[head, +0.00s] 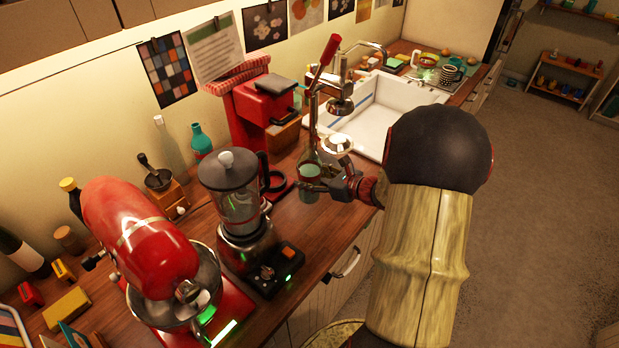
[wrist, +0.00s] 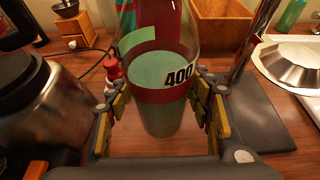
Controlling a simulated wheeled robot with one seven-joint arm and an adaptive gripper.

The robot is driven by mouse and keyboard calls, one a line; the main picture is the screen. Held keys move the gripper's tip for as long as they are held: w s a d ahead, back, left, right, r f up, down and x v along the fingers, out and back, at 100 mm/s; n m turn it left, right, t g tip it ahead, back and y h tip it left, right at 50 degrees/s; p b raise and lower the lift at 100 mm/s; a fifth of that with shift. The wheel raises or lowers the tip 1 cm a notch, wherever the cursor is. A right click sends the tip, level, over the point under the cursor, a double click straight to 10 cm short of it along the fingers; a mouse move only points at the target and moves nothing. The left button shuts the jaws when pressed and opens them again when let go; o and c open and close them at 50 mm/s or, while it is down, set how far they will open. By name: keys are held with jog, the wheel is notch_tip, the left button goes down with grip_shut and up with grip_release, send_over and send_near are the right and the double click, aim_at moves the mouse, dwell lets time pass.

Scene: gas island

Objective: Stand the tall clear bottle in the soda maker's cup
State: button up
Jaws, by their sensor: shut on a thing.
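The tall clear bottle (wrist: 165,85) has a red band and a 400 mark and stands upright between my fingers in the wrist view. My gripper (wrist: 162,105) is shut on it from both sides. In the head view, the bottle (head: 309,172) is beside the lever press, and my gripper (head: 318,187) reaches it from the right. I cannot tell whether its base touches the counter. The red soda maker (head: 262,105) stands behind and left of the bottle. Its cup, a dark ring on a red foot (head: 276,184), is partly hidden by the blender's handle.
A blender (head: 238,200) and a red stand mixer (head: 140,240) stand to the left. The lever press (head: 313,110) is close by the bottle; its dark base (wrist: 262,118) shows at right in the wrist view. The white sink (head: 385,105) lies beyond.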

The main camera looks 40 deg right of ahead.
jog(key=w+a+b, duration=0.2)
jog(key=w+b, duration=0.2)
jog(key=w, duration=1.2)
jog(key=shift+w+a, duration=0.15)
jog(key=shift+w, duration=0.15)
dwell(0.4)
jog(key=shift+r, duration=0.1)
jog(key=shift+f+b, duration=1.55)
jog(key=shift+b, duration=0.3)
dwell(3.8)
